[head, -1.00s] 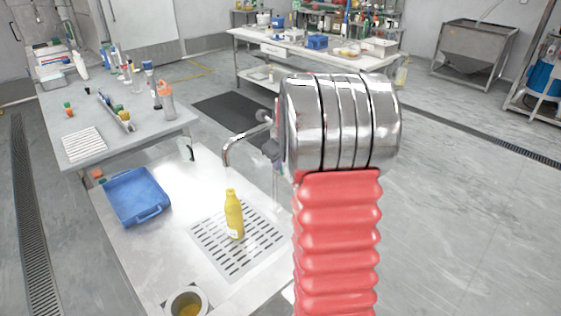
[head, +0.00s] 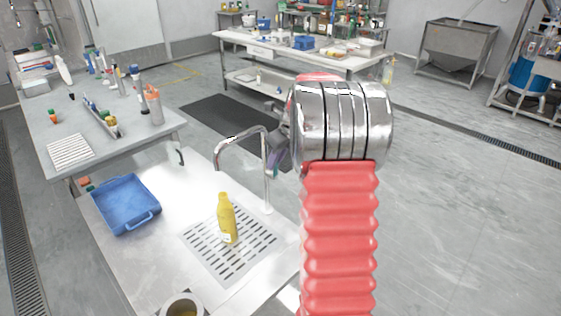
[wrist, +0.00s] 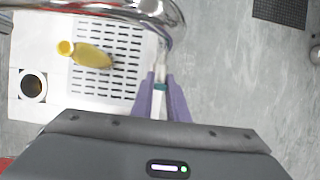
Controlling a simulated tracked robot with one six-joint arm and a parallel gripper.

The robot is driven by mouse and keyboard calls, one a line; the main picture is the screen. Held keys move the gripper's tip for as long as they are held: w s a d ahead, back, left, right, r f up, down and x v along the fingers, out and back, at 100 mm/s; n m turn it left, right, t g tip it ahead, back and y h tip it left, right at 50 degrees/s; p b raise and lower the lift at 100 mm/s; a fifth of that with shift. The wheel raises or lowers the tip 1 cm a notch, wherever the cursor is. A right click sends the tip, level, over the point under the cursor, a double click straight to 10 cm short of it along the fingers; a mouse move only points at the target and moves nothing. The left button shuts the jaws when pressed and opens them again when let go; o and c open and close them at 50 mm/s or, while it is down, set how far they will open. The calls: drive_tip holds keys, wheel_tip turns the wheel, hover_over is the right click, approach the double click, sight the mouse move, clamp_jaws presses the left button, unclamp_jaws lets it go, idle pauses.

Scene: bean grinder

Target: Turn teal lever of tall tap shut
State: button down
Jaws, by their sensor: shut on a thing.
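The tall chrome tap (head: 240,135) stands on the steel counter, its curved spout reaching left over the drain grid. In the wrist view its pipe (wrist: 170,18) arches across the top. My gripper (wrist: 161,84) has two purple fingers closed around the small teal lever (wrist: 160,87); only a little teal shows between them. In the head view my gripper is beside the upper part of the tap's post, mostly hidden behind my own red and chrome arm.
A yellow bottle (head: 227,220) stands on the drain grid (head: 262,240) under the spout; a blue tray (head: 127,204) lies to its left. A round opening (head: 182,306) is near the counter's front. Open floor (head: 450,200) lies to the right.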

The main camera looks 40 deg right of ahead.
idle(0.3)
drive_tip(key=c, duration=1.7)
unclamp_jaws()
drive_tip(key=shift+r, duration=0.1)
drive_tip(key=v, duration=1.3)
drive_tip(key=shift+s+r, duration=0.2)
